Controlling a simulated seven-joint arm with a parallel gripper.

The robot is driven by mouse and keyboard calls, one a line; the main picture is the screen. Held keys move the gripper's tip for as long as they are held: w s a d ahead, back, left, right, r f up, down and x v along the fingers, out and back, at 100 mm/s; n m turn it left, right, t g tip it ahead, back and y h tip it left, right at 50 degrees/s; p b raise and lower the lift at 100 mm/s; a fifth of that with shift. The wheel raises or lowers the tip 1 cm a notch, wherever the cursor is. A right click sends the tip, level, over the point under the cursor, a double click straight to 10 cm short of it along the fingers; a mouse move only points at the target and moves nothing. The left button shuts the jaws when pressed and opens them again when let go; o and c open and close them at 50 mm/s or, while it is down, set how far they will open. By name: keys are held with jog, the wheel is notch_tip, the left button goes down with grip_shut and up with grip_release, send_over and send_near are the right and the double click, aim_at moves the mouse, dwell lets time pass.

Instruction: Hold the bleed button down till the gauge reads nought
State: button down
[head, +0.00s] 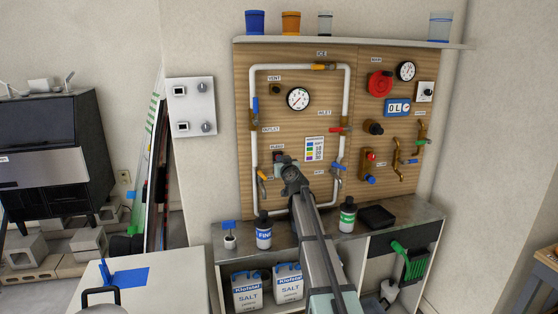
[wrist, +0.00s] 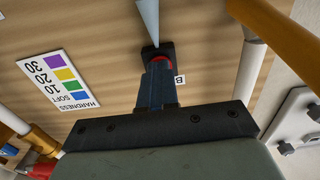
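The bleed button (wrist: 166,58) shows in the wrist view as a red piece in a small dark housing on the wooden panel. In the head view its dark housing (head: 279,156) sits below the BLEED label, partly hidden by my gripper (head: 286,162). In the wrist view my gripper (wrist: 157,70) has its fingers together, with the tips at the red piece. I cannot tell whether they touch or press it. The round white gauge (head: 298,98) is above, inside the white pipe loop. Its reading is too small to make out. It is not in the wrist view.
White pipes (head: 346,100) with coloured valve handles frame the gauge. An orange handle (head: 262,174) lies left of my gripper and a blue one (head: 337,167) right. A blue-labelled bottle (head: 264,232) and a green-labelled bottle (head: 347,215) stand on the shelf below.

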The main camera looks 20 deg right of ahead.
jog(key=shift+s, duration=0.1)
jog(key=s, duration=0.6)
jog(key=shift+s, duration=0.4)
jog(key=shift+f, duration=0.1)
